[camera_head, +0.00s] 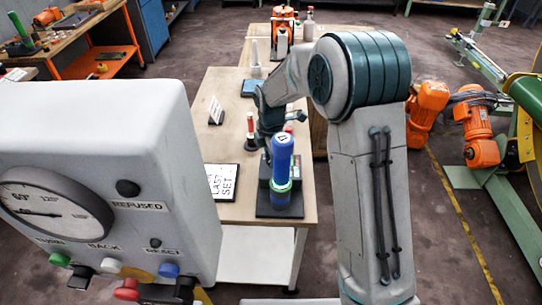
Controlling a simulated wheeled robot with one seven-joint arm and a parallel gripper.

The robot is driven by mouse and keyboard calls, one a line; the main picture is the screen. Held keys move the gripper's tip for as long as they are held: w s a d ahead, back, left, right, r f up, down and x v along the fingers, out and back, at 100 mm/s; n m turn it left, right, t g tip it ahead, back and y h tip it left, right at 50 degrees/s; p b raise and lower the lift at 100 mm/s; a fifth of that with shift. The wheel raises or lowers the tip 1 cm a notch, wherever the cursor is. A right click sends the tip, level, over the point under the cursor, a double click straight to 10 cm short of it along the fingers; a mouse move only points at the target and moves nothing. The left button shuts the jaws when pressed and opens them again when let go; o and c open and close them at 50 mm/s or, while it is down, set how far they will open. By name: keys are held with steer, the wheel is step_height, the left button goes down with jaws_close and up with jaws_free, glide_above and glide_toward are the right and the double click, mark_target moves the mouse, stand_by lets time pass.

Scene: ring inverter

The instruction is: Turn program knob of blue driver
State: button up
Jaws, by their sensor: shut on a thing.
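The blue driver (282,158) stands upright on a dark base on the near right part of the wooden bench. A dark grey unit (264,170) stands close at its left on the same base. My gripper (266,142) reaches down from above just behind and left of the driver. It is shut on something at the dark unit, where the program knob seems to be. The fingertips and the knob are too small and too hidden behind the driver to make out clearly.
A "LAST SET" card (222,181) lies left of the driver. A red and white driver (251,132) stands behind it. A grey console with a gauge (50,210) fills the near left. An orange tool (283,28) stands far back.

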steer(key=m+b, duration=0.1)
steer(key=m, duration=0.2)
steer(key=shift+m, duration=0.4)
steer(key=shift+m+b, duration=0.3)
steer(key=shift+m, duration=1.2)
steer(key=o, duration=1)
steer(key=shift+c, duration=0.2)
step_height(320, 180, up, 14)
